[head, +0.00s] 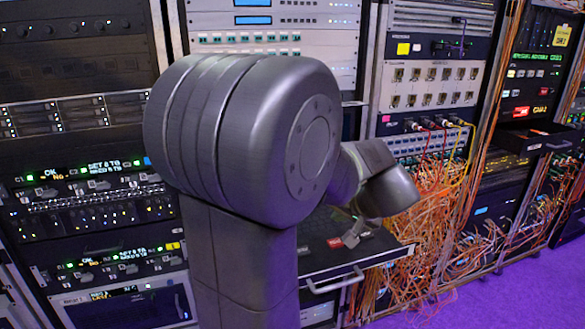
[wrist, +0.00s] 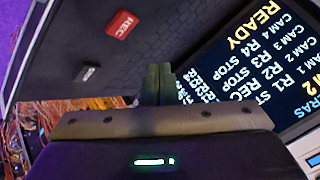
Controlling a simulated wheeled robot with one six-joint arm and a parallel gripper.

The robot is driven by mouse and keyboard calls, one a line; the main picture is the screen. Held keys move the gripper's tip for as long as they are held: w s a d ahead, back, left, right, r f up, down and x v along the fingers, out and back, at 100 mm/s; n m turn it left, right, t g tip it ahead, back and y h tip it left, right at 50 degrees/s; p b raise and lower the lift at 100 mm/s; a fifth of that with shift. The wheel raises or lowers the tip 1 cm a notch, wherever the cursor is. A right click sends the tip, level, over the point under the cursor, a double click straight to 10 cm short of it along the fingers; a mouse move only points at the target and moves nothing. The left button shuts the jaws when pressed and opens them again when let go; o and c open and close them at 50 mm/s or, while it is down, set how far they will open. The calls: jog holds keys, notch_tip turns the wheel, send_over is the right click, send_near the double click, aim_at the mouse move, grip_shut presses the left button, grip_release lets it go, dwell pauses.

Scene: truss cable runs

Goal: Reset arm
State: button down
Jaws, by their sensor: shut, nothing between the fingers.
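My gripper (wrist: 158,75) shows in the wrist view with its two dark green fingers together, shut and empty. It is over a dark drawer or keyboard tray. In the head view my arm fills the middle, and its wrist end reaches down right over the pulled-out tray (head: 390,250). A red key marked REC (wrist: 122,24) and a small grey key (wrist: 88,73) lie to the left of the fingers. A screen (wrist: 262,55) with READY, CAM and STOP lines is to the right, partly hidden by the fingers. Whether the fingers touch anything is unclear.
Racks of equipment (head: 75,45) stand behind and on both sides of my arm. A tangle of orange cables (head: 432,190) hangs at the right of the tray. Another open drawer (head: 540,138) sticks out at the far right. Purple floor (head: 520,300) is clear at lower right.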

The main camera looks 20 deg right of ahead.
jog(key=shift+f, duration=0.15)
jog(key=shift+f+b, duration=0.45)
jog(key=shift+f, duration=0.15)
jog(key=shift+r+p, duration=0.25)
jog(key=shift+p, duration=1.05)
jog(key=shift+p, duration=0.4)
notch_tip(320, 180, up, 5)
jog(key=p, duration=0.2)
jog(key=shift+f+p, duration=0.1)
jog(key=shift+p, duration=0.3)
